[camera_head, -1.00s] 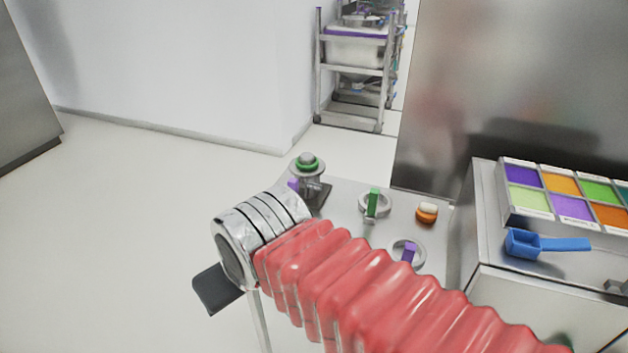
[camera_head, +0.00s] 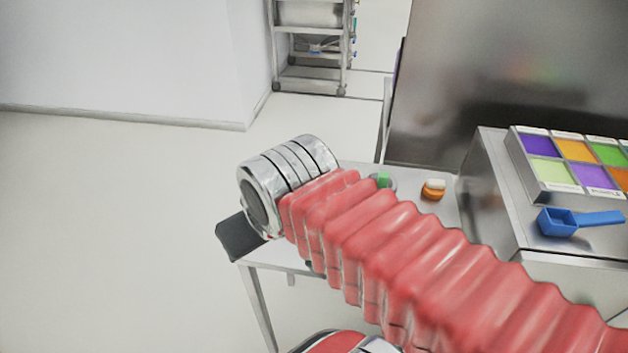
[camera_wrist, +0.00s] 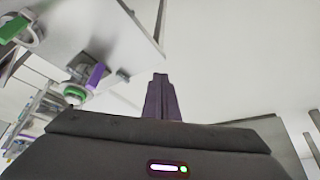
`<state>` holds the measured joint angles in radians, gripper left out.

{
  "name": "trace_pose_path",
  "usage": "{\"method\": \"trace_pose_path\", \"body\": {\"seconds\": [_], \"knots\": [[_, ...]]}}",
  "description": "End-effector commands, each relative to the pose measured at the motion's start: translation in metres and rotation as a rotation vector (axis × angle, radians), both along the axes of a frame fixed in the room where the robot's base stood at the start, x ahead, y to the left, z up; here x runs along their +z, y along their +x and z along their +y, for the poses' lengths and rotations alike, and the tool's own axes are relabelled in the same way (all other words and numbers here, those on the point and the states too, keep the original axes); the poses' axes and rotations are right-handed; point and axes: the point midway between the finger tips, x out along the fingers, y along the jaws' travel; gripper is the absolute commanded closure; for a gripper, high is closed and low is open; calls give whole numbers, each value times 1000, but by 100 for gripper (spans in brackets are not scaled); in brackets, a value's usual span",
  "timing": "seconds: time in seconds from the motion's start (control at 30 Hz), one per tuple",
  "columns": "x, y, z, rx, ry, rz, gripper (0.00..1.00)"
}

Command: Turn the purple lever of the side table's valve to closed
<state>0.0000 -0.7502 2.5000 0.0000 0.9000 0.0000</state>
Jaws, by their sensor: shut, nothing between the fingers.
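The purple lever (camera_wrist: 97,75) shows in the wrist view, left of my gripper (camera_wrist: 160,77), on the valve with a green round part (camera_wrist: 75,92) near the side table's edge. The fingers are shut and empty, and look apart from the lever. In the head view the side table (camera_head: 412,207) is partly covered by my red arm, which hides the valve and its purple lever. I cannot tell the exact gap between fingertips and lever.
A green lever (camera_wrist: 14,27) stands farther left on the table in the wrist view. An orange and white object (camera_head: 433,189) lies on the tabletop. A cabinet with a coloured tray (camera_head: 545,187) and a blue scoop (camera_head: 575,221) stands right. Floor left of the table is clear.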

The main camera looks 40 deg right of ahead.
Motion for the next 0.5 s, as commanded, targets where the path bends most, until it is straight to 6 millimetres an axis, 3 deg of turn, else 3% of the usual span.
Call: {"method": "trace_pose_path", "body": {"seconds": [0.37,0.5], "knots": [[-3,1,-3,-37,23,26,100],[-11,3,-17,-135,87,93,100]]}}
